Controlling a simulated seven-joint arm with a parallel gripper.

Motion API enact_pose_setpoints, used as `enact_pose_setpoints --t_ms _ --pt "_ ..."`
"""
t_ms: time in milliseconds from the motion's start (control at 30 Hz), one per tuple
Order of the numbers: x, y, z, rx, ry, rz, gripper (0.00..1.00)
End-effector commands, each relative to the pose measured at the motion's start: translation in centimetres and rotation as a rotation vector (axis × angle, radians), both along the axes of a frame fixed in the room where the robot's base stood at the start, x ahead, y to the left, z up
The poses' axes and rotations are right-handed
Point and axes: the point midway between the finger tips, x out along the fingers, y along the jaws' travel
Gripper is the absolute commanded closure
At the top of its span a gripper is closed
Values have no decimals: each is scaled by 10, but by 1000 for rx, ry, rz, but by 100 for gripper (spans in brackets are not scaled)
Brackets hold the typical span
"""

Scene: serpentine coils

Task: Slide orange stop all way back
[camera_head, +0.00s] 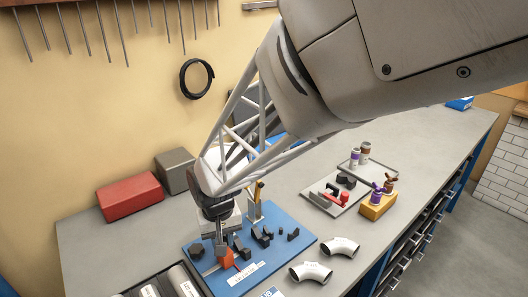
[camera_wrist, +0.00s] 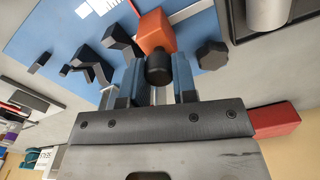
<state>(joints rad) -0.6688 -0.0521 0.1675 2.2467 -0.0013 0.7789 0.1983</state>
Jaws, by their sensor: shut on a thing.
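The orange stop (camera_head: 228,260) sits on the blue board (camera_head: 285,228) on the bench, at the board's front left part. In the wrist view the orange stop (camera_wrist: 155,30) is a block with a black round knob (camera_wrist: 158,68) on its near side. My gripper (camera_head: 221,247) reaches down to the stop from above. In the wrist view its two fingers (camera_wrist: 158,72) stand on either side of the black knob and are closed on it. The exact finger contact is partly hidden. A red strip (camera_head: 210,270) runs beside the stop on the board.
Several black angular blocks (camera_head: 264,237) stand on the board close to the stop, and a black octagonal knob (camera_wrist: 212,55) is near one finger. A white label (camera_head: 245,274) lies in front. Metal elbows (camera_head: 311,271), a grey tray (camera_head: 333,198) and a red box (camera_head: 130,197) are farther off.

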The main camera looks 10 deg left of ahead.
Motion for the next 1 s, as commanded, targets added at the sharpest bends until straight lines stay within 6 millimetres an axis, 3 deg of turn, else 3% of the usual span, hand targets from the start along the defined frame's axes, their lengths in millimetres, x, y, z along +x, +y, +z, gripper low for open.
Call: enact_pose_setpoints --t_ms 400,833,867,1000 --pt "-28 29 0 1 0 3 100" --pt "-34 34 0 3 1 1 100" --pt "-34 35 0 3 1 1 66" --pt "-34 34 0 2 1 1 48"
